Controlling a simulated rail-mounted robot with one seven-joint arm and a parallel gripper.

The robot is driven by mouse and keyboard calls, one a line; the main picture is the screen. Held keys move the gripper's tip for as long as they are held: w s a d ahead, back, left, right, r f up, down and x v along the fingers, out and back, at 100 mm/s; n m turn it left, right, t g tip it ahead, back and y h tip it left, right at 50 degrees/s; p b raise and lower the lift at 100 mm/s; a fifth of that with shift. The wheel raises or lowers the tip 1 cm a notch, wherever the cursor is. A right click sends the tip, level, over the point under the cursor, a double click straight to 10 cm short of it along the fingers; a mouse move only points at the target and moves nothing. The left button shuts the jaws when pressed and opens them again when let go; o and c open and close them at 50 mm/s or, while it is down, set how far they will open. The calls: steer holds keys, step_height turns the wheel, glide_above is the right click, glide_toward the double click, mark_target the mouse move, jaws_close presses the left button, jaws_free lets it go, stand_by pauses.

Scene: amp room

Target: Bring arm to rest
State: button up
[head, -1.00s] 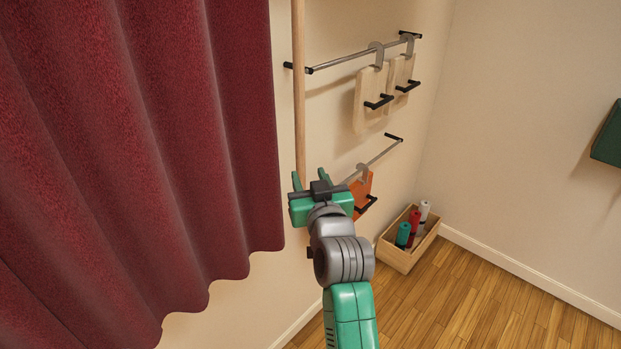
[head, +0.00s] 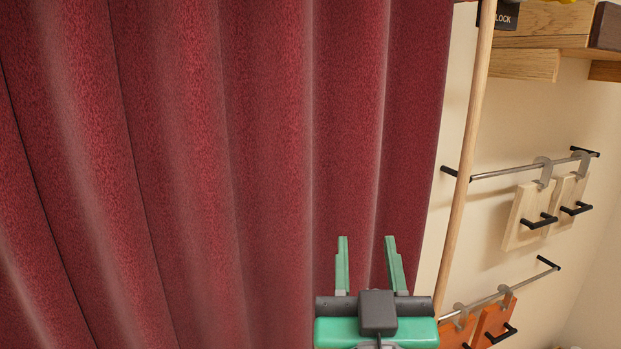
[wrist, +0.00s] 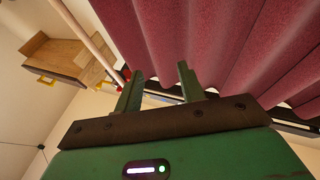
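My gripper (head: 366,262) is at the bottom of the head view, in front of the red curtain as seen from there. Its two green fingers point up and stand apart with nothing between them. In the wrist view my gripper (wrist: 157,85) also shows its fingers apart and empty, with the curtain (wrist: 215,40) behind and above them. I cannot tell how far the fingertips are from the cloth.
The red curtain (head: 200,150) fills the left and middle. A wooden pole (head: 466,150) stands along its right edge. Rails (head: 525,168) with hanging pale boards (head: 527,215) and orange boards (head: 490,322) are on the right wall. A wooden shelf (head: 540,62) is at the upper right.

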steer(key=s+a+r+t+y, duration=0.1)
steer(key=s+a+r, duration=0.3)
steer(key=s, duration=0.3)
steer(key=s+a+r+t+y, duration=0.1)
steer(key=s+a+r+t, duration=0.2)
steer(key=s, duration=0.5)
step_height(320, 180, up, 24)
steer(key=w+g+p, duration=0.1)
steer(key=p, duration=2.2)
steer(key=shift+a+f, duration=0.15)
steer(key=shift+f, duration=0.1)
